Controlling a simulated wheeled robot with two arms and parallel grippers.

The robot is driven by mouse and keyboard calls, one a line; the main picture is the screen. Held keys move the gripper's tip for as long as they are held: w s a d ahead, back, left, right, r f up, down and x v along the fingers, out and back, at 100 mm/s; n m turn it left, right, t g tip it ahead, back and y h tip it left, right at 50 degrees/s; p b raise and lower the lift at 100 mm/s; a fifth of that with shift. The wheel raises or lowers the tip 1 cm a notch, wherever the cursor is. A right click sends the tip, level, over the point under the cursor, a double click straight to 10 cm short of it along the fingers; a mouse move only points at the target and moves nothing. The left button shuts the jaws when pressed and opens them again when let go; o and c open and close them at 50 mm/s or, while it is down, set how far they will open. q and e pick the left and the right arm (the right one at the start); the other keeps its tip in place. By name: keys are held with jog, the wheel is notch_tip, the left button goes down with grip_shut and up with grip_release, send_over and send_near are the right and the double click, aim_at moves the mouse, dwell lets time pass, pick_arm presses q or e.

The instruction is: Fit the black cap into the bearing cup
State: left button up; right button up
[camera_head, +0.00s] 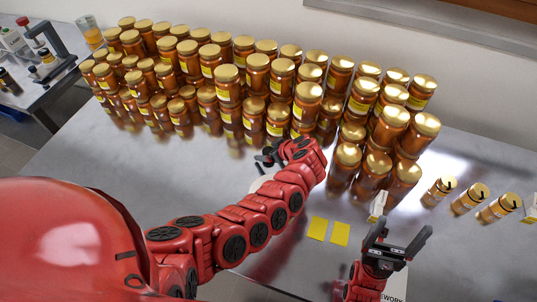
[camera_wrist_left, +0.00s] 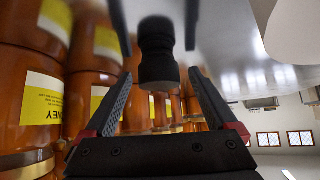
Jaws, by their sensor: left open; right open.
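A black, stepped round piece, which looks like the black cap (camera_wrist_left: 158,72), shows between my left fingers in the left wrist view. It seems to stand on the shiny table, with a dark reflection against it. My left gripper (camera_wrist_left: 161,80) is open around it, with gaps on both sides. In the head view my left gripper (camera_head: 262,160) is low over the table in front of the jars, and the cap is not clear there. My right gripper (camera_head: 398,236) is open and empty at the lower right. I cannot pick out the bearing cup; my left arm hides part of the table.
Many gold-lidded amber jars (camera_head: 228,85) crowd the back of the steel table (camera_head: 420,222), close behind my left gripper. A small white box (camera_head: 378,204) stands near my right gripper. Several smaller jars (camera_head: 470,198) stand at right.

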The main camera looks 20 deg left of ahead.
pick_arm(q)
jog(key=shift+r, duration=0.1)
jog(key=shift+c, duration=0.3)
grip_shut()
jog(key=shift+r, duration=0.1)
